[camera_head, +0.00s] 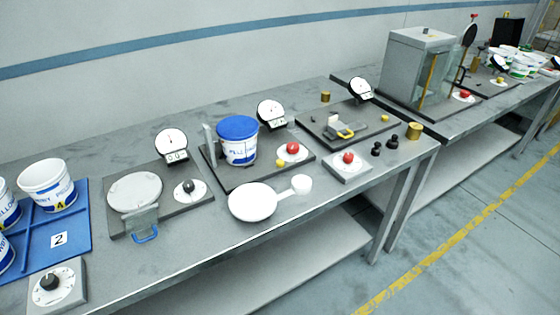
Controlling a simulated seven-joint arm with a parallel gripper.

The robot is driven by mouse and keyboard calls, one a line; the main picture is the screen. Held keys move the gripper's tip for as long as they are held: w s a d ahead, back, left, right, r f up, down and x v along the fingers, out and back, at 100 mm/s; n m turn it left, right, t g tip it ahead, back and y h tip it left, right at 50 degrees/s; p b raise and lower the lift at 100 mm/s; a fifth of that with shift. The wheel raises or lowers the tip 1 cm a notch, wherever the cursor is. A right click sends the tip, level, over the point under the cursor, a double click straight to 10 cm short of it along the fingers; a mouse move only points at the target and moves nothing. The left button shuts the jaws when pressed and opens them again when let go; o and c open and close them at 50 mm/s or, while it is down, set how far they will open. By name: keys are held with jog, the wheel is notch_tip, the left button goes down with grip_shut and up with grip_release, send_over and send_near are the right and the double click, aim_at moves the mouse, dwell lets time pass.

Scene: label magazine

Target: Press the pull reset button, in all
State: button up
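Several round red knobs or buttons show, and I cannot read which one is labelled pull reset. One red button (348,157) sits on a separate pale square block near the front edge of the table. Another red button (293,148) sits on a white disc on the middle board, beside the blue-lidded tub. A third red button (463,94) is on the far table, right of the glass-fronted cabinet. A black knob (188,185) is on a white disc on the left board, and another black knob (49,282) is on a dial at the front left. My gripper is out of view.
The grey table (330,215) carries boards with upright round gauges. A blue-lidded tub (238,142), a white pan (252,202), small black weights (377,149) and a blue tray (80,235) stand around. The cabinet (400,70) is tall. The floor at right is clear.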

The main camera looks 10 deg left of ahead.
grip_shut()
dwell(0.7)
